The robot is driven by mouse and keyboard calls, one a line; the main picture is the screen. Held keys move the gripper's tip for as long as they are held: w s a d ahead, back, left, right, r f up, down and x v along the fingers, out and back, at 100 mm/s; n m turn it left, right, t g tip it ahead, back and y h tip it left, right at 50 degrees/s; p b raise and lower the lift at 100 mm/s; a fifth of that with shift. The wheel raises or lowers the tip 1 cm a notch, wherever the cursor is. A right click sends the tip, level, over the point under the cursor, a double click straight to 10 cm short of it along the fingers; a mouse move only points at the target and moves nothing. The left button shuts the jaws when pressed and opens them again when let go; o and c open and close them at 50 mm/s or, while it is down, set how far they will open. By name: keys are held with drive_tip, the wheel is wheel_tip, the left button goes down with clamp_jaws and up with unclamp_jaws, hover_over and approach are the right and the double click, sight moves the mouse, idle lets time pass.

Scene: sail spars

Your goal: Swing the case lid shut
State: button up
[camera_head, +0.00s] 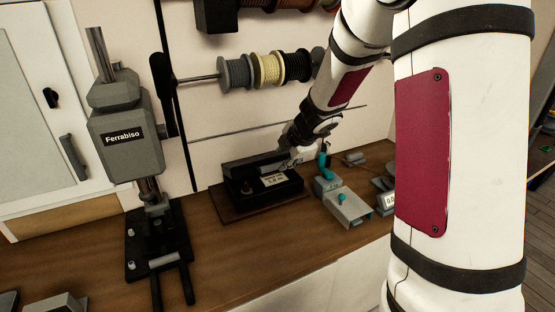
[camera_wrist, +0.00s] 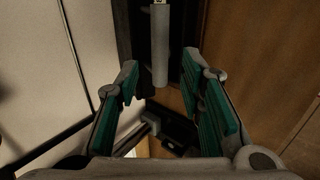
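The black case (camera_head: 292,188) with a pale label sits on a brown board on the bench in the head view. Its dark lid (camera_head: 250,161) stands raised along the back, near the wall. My gripper (camera_head: 286,157) is at the right end of the lid, small and dark there; I cannot tell whether it touches. In the wrist view my gripper (camera_wrist: 163,78) is open, with teal pads apart and nothing held. A grey cylinder (camera_wrist: 160,58) on a dark strip lies beyond the fingertips; I cannot tell which part this is.
A Ferrabiso press (camera_head: 125,135) stands left of the case. A grey device with teal knobs (camera_head: 345,207) stands close on its right. Wire spools (camera_head: 268,70) hang on a wall rod above. Bare bench (camera_head: 235,260) lies in front of the case.

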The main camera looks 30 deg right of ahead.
sight(278, 165)
drive_tip(key=x, duration=0.5)
drive_tip(key=shift+w+f+b, duration=0.25)
drive_tip(key=shift+b, duration=0.05)
drive_tip(key=b+x, duration=0.2)
drive_tip(key=b, duration=0.1)
drive_tip(key=shift+w+f, duration=0.1)
drive_tip(key=shift+w, duration=0.05)
drive_tip(key=shift+f, duration=0.15)
drive_tip(key=shift+c, duration=0.2)
clamp_jaws()
